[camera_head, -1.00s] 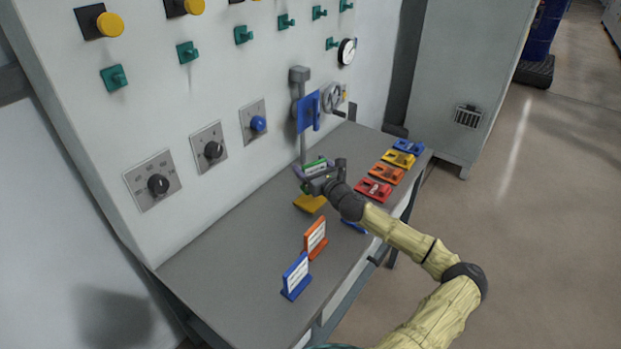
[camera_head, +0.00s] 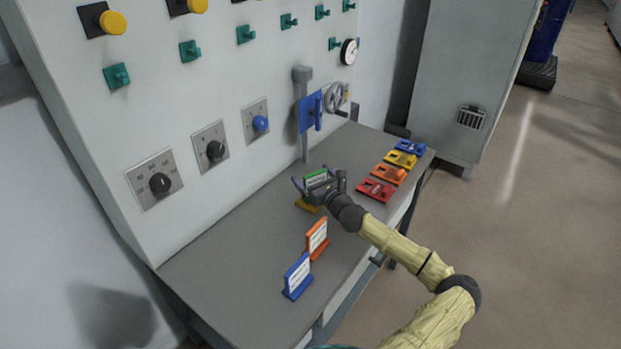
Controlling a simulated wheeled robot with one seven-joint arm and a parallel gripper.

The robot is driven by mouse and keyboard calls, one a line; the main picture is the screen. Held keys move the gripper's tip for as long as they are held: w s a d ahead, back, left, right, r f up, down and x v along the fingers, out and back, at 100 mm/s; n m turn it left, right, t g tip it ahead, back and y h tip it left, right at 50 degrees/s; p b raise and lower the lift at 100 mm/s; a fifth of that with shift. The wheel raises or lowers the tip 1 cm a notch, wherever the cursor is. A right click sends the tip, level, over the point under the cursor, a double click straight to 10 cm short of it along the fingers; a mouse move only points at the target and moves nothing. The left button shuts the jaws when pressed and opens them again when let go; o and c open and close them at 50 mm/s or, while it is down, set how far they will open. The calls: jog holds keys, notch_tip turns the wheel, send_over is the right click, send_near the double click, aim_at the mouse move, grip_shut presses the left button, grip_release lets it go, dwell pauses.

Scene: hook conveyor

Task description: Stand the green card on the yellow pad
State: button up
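The green card (camera_head: 316,177), with a white face and a green edge, is between the fingers of my gripper (camera_head: 317,187) over the grey bench. My gripper looks shut on it, and the card looks roughly upright. The yellow pad (camera_head: 306,205) lies on the bench just below the gripper. The gripper hides much of the pad, and I cannot tell whether the card's bottom touches it.
An orange card (camera_head: 317,237) and a blue card (camera_head: 297,273) stand nearer on the bench (camera_head: 236,262). Red (camera_head: 375,190), orange (camera_head: 389,174), yellow (camera_head: 400,159) and blue (camera_head: 410,147) blocks line the far right edge. A panel with knobs rises at the left.

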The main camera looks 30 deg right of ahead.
aim_at(317, 179)
jog(key=shift+r, duration=0.1)
jog(key=shift+s, duration=0.15)
jog(key=s, duration=0.7)
jog(key=shift+s+a+b, duration=0.15)
jog(key=shift+a+b, duration=0.05)
jog(key=shift+b, duration=0.1)
jog(key=shift+w, duration=0.2)
dwell(1.7)
jog(key=shift+s, duration=0.1)
